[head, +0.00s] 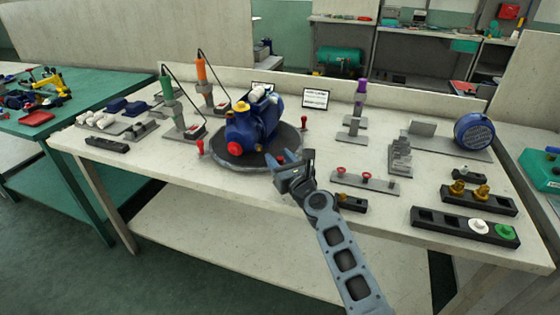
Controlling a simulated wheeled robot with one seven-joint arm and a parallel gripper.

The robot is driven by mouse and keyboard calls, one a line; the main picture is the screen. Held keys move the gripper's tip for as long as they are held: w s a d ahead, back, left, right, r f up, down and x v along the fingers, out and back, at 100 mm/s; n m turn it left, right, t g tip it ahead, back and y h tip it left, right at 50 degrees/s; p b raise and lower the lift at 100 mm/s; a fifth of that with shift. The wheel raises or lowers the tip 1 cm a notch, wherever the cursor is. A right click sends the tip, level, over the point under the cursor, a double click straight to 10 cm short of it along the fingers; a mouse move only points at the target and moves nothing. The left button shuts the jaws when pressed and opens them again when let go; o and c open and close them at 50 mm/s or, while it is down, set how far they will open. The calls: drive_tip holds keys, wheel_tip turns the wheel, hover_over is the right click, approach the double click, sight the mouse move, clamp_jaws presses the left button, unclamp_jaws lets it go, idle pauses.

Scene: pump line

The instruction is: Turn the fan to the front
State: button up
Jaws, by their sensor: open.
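A blue pump unit (252,122) sits on a dark round turntable (232,160) in the middle of the bench. Its yellow-topped end with a red round part (235,149) faces the front left. Its back right end carries a white part (259,94); a fan cannot be made out clearly there. Red pegs stand at the turntable's rim, at the left (200,147) and the back right (303,121). A further red bit (280,160) shows beside my gripper (292,163). My gripper is open at the rim's front right; contact cannot be told.
A blue round grilled cover (474,132) stands on a grey plate at the right. Orange (201,70) and green (166,87) corded tools stand behind left. A holder with red knobs (365,180) and dark trays (465,225) lie right.

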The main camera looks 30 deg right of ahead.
clamp_jaws()
idle(0.4)
